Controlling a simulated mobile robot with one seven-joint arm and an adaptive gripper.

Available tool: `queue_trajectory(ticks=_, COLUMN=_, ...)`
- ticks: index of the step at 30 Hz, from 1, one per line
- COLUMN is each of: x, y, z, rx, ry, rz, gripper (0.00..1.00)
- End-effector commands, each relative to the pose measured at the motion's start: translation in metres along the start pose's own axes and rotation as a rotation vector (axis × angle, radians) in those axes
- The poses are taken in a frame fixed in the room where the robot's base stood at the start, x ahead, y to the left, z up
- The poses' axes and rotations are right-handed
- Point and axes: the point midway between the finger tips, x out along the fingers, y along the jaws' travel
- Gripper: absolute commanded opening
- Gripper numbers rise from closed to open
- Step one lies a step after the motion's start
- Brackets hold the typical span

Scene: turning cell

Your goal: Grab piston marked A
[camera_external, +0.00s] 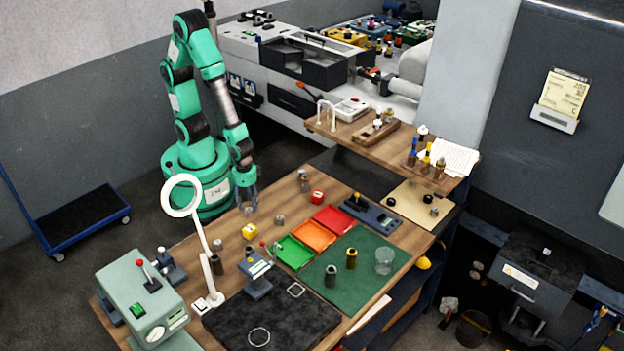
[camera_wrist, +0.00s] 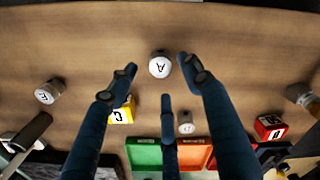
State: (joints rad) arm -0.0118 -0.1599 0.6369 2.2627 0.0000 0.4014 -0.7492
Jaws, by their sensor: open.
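The piston marked A (camera_wrist: 160,66) stands on the wooden bench with its white lettered top facing up. In the wrist view it lies between and just beyond my spread fingertips, with no finger seen touching it. In the external view the piston (camera_external: 248,212) shows small beneath my fingers. My gripper (camera_external: 247,201) is open and empty, pointing down over the bench's back edge. Its three dark fingers also fill the wrist view (camera_wrist: 160,85).
A piston marked E (camera_wrist: 47,92), a yellow lettered cube (camera_wrist: 122,110), another white-topped piston (camera_wrist: 185,122) and a red cube (camera_wrist: 270,127) stand around it. Green (camera_external: 294,253), orange and red trays lie beyond. A ring lamp (camera_external: 203,245) rises left of my arm.

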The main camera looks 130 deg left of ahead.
Motion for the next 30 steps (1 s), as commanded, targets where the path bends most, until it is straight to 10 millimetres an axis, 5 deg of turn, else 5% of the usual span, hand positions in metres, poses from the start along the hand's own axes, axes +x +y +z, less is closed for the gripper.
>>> queue_trajectory(ticks=10, x=0.003, y=-0.001, z=0.001, rx=0.0, ry=-0.001, rz=-0.001, gripper=0.5)
queue_trajectory(ticks=22, x=0.045, y=-0.003, z=0.002, rx=0.0, ry=-0.002, rz=-0.002, gripper=0.5)
queue_trajectory(ticks=30, x=0.052, y=-0.003, z=0.002, rx=0.0, ry=0.0, rz=0.0, gripper=0.5)
